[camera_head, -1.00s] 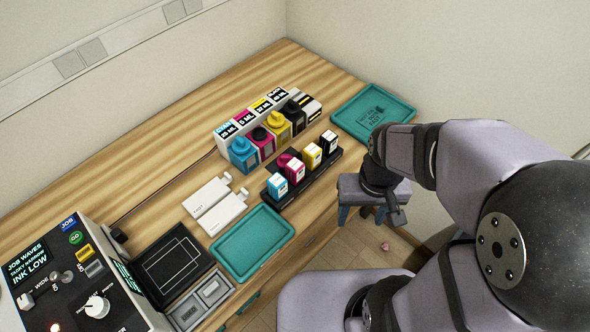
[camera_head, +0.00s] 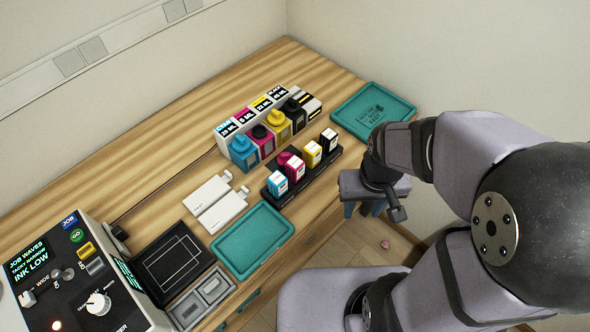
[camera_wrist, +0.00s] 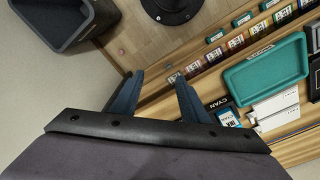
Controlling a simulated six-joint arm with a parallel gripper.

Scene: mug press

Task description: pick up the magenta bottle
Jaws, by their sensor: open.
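The magenta bottle (camera_head: 267,146) stands upright in the white labelled rack (camera_head: 226,130), between the cyan bottle (camera_head: 242,153) and the yellow bottle (camera_head: 279,124). Its top looks dark. A magenta cap-like piece (camera_head: 284,157) is on the black holder in front of it. I cannot make out the magenta bottle in the wrist view.
A black holder (camera_head: 275,203) with several ink cartridges stands in front of the rack. Teal trays lie front (camera_head: 253,242) and back right (camera_head: 400,109). White flat pieces (camera_head: 218,203) lie left of the holder. A control box (camera_head: 82,275) fills the near left.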

